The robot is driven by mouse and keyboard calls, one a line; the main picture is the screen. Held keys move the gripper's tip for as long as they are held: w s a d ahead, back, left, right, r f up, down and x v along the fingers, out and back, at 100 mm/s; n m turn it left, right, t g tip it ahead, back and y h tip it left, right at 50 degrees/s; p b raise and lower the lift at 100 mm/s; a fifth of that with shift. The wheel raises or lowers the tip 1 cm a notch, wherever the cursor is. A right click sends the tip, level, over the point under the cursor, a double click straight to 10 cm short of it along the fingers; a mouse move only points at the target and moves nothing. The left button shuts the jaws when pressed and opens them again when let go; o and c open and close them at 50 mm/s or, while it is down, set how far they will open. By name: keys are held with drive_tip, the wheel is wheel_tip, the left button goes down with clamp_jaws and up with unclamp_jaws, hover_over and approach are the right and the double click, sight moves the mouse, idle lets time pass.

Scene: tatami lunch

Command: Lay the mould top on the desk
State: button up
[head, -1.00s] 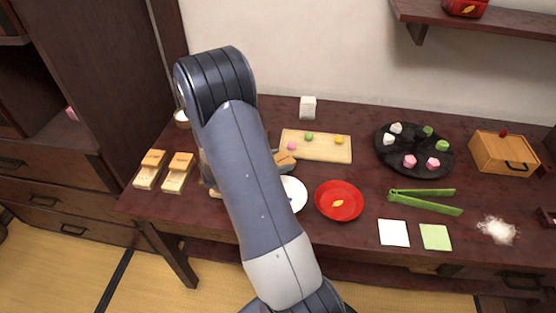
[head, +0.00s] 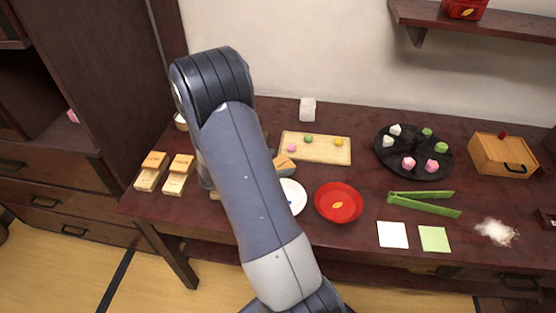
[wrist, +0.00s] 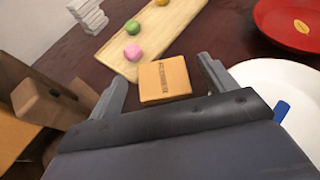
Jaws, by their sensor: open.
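The mould top, a small tan wooden block with dark marks on its face (wrist: 165,80), is between the fingertips of my gripper (wrist: 163,76) in the wrist view. The jaws are open, with a gap visible at the right finger. In the head view, the block's edge (head: 284,161) shows just right of my arm, which hides most of my gripper. I cannot tell whether the block rests fully on the dark wooden desk (head: 350,120).
A wooden board (head: 318,155) with small coloured sweets lies behind the block. A white plate (head: 297,190) and a red dish (head: 338,203) are to the right. Two wooden moulds (head: 150,181) stand at the desk's left. Another wooden piece (wrist: 45,105) is left of my gripper in the wrist view.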

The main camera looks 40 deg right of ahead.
drive_tip(key=v, duration=1.1)
drive_tip(key=shift+a+r+p, duration=0.1)
drive_tip(key=shift+r+p, duration=0.05)
drive_tip(key=shift+p, duration=0.15)
drive_tip(key=b+x, duration=0.1)
drive_tip(key=x, duration=1.1)
drive_tip(key=shift+w+f, duration=0.1)
drive_tip(key=shift+f, duration=0.1)
drive_tip(key=shift+f+b, duration=0.3)
drive_tip(key=shift+b, duration=0.05)
